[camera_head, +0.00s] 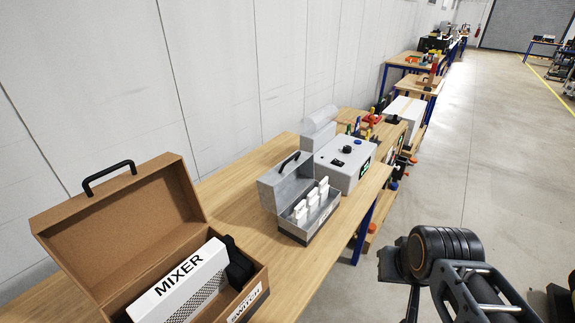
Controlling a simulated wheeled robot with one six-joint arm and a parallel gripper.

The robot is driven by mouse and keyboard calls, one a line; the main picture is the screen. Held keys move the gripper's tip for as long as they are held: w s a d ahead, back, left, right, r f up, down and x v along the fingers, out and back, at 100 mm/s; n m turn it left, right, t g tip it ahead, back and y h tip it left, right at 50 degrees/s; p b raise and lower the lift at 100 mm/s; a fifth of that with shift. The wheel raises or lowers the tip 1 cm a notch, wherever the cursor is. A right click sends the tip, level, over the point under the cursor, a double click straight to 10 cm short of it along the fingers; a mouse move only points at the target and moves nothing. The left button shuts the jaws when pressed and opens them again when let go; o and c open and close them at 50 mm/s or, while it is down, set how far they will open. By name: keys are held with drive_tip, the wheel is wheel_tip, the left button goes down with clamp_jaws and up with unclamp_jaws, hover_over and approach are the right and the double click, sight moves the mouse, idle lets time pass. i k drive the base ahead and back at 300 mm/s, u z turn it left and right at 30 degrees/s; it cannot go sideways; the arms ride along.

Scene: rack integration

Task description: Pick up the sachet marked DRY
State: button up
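No sachet with a readable DRY mark shows in the head view. Several white upright packets (312,201) stand in an open grey case (287,185) on the bench. Any marking on them is too small to read, so I cannot tell whether one is the DRY sachet. The dark end part of my arm, with my gripper (397,268), is at the lower right, over the floor and apart from the bench and the case. Its fingers cannot be made out clearly, and nothing is seen held.
An open brown case (110,225) holds a white MIXER unit (185,282) at the lower left. Behind the grey case stands a grey device (345,165) with a black knob. A white wall (120,70) runs along the wooden bench (235,175).

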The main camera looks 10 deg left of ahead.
sight(299, 218)
drive_tip(key=u, duration=2.85)
drive_tip(key=k, duration=1)
drive_tip(key=z, duration=1.8)
